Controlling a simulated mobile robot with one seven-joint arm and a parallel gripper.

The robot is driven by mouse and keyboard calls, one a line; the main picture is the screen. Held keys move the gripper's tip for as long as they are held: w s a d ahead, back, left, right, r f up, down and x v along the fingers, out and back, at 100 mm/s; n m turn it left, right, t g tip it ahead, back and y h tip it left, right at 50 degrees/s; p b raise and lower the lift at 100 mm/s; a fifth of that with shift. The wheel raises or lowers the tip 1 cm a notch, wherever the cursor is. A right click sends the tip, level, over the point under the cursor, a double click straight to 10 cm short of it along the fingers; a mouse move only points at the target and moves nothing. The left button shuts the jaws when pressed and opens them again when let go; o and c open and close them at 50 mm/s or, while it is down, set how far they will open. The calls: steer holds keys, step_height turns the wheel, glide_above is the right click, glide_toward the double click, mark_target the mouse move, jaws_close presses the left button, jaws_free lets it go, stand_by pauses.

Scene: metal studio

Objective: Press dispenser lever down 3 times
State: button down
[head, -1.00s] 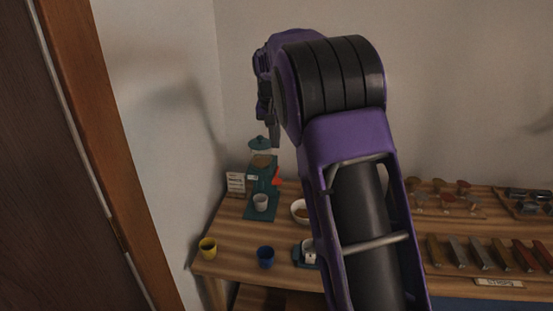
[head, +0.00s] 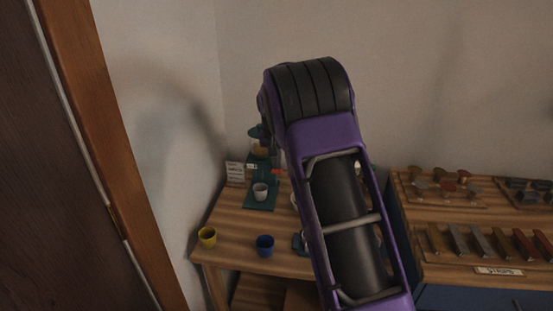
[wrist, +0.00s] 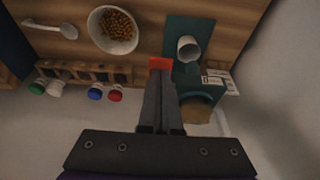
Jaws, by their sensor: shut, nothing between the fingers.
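The teal dispenser (head: 252,168) stands at the back left of the wooden table, and its base and body also show in the wrist view (wrist: 203,22). Its red-orange lever (head: 276,171) sticks out on the right side; in the wrist view the lever (wrist: 160,63) lies right at my fingertips. A pale cup (head: 260,190) stands on the dispenser's base, also seen in the wrist view (wrist: 188,48). My gripper (wrist: 160,80) is shut and empty, its tips over or against the lever; contact cannot be told. In the head view my arm hides most of it.
A white bowl of brown pellets (wrist: 112,28) and a spoon (wrist: 50,28) lie beside the dispenser. A rack with several coloured-lid jars (wrist: 85,75) is near the fingers. A white card (head: 235,173) is behind.

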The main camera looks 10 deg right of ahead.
steer(key=f+b, duration=0.1)
steer(key=b, duration=0.1)
steer(key=t+b, duration=0.1)
steer(key=b, duration=0.1)
steer(key=shift+s+a+f, duration=0.1)
steer(key=shift+s+f, duration=0.15)
steer(key=shift+f, duration=0.15)
steer(key=shift+s+f+b, duration=0.25)
steer(key=shift+f+b, duration=0.15)
steer(key=shift+f, duration=0.55)
steer(key=shift+r+p, duration=0.6)
steer(key=shift+r, duration=0.2)
